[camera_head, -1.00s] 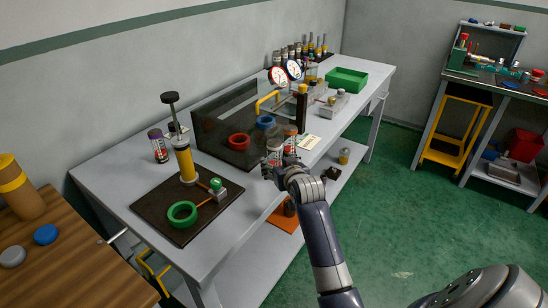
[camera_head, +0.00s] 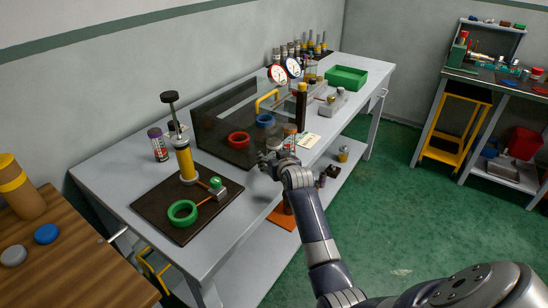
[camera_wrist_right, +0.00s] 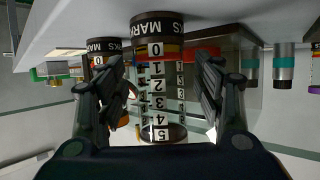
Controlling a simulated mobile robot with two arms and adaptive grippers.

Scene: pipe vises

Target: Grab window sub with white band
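My right gripper (camera_head: 272,163) is at the front edge of the grey bench (camera_head: 100,175), in front of a clear sub with a red lower part (camera_head: 290,135). A pale sub (camera_head: 273,144) is partly hidden behind the gripper. In the right wrist view, my right gripper (camera_wrist_right: 160,98) is open. A clear sub with a dark MARKS collar and a numbered scale (camera_wrist_right: 158,80) shows between its fingers, with gaps on both sides. A second MARKS sub (camera_wrist_right: 97,48) is partly behind the left finger. I cannot make out a white band on either. My left gripper is not in view.
A dark mat (camera_head: 150,205) holds a yellow pump (camera_head: 185,160). A sub with a purple top (camera_head: 158,145) stands at left. A green tray (camera_head: 347,77) is far right.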

